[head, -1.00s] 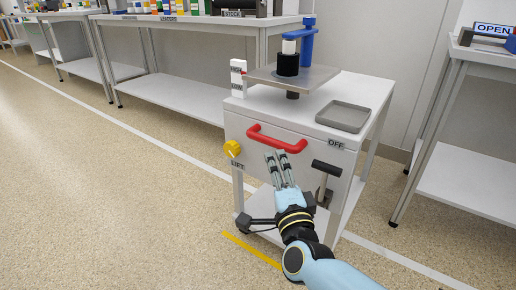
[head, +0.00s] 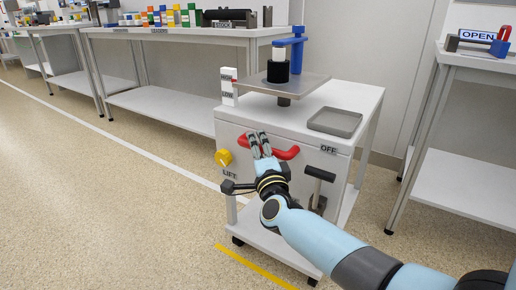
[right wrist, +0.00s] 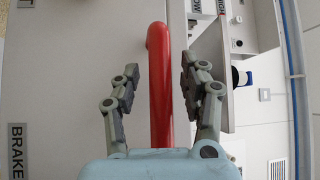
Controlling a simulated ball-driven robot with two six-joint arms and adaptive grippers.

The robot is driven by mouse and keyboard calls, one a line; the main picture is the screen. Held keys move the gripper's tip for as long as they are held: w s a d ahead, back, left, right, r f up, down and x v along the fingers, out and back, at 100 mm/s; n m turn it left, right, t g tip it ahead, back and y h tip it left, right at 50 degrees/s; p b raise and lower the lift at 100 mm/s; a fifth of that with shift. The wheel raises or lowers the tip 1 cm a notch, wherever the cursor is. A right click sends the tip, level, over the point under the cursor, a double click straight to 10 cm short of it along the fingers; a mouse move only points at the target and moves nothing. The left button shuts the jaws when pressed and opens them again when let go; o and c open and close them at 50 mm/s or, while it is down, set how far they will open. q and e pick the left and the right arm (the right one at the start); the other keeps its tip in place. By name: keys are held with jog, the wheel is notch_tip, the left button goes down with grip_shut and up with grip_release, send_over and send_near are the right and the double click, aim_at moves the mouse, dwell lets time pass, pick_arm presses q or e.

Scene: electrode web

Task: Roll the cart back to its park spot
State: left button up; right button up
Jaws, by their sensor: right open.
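The white cart (head: 268,124) stands on the floor in front of me, with a red handle (head: 285,153) across its front. A yellow LIFT knob (head: 223,158) is left of the handle, and a black lever (head: 319,174) is below its right part, under an OFF label. My right gripper (head: 259,142) is at the handle's left part. In the right wrist view, the red handle (right wrist: 160,85) runs between the two open fingers (right wrist: 160,88), with gaps visible on both sides. My left gripper is not in view.
A tray (head: 335,121) and a raised plate carrying a black and white roll (head: 278,70) are on the cart top. A yellow floor line (head: 255,266) lies in front of the cart. White benches stand behind left (head: 160,32) and right (head: 465,185).

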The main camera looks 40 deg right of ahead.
grip_shut()
dwell(0.3)
